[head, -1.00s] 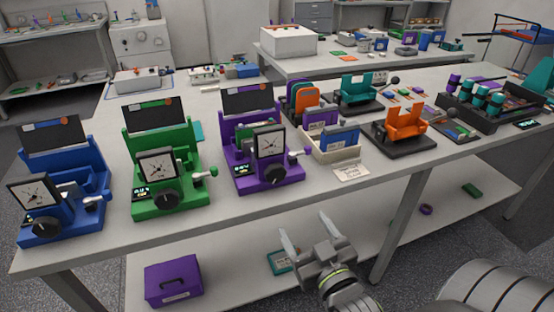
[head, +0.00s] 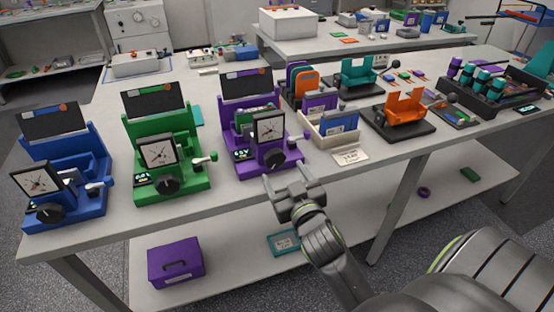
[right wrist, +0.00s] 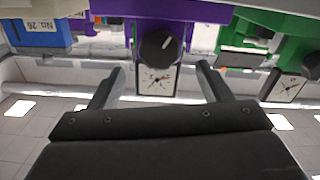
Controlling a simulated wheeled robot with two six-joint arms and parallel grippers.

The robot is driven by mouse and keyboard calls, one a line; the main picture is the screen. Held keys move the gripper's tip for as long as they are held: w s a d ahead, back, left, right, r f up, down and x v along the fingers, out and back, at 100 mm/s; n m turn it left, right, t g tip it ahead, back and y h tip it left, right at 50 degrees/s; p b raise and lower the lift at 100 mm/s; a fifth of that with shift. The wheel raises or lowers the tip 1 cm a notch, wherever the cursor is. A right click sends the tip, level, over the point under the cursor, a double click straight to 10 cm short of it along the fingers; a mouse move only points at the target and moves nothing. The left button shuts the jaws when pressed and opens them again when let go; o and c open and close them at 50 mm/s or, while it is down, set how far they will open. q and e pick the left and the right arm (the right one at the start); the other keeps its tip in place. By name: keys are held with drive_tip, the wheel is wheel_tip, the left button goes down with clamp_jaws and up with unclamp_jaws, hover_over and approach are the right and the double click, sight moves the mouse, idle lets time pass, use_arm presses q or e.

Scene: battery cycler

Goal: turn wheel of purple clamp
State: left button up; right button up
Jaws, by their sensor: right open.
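The purple clamp (head: 243,144) stands on the bench between the green clamp and the tray of cards. Its black wheel (head: 275,158) is on the front, below a square white dial (head: 269,128). My right gripper (head: 287,179) is open and empty just in front of the bench edge, slightly below and in front of the wheel. In the right wrist view the picture is upside down; the black wheel (right wrist: 158,50) and the dial (right wrist: 157,79) show between the spread fingers (right wrist: 160,85), apart from them. My left gripper is out of view.
A green clamp (head: 170,175) and a blue clamp (head: 75,195) stand to the left. A cream tray (head: 314,138) with cards and an orange holder (head: 402,106) stand to the right. A purple box (head: 175,262) is on the lower shelf.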

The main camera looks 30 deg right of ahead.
sight(276, 160)
drive_tip(key=x, duration=0.5)
drive_tip(key=shift+w+d, duration=0.15)
drive_tip(key=shift+w, duration=0.15)
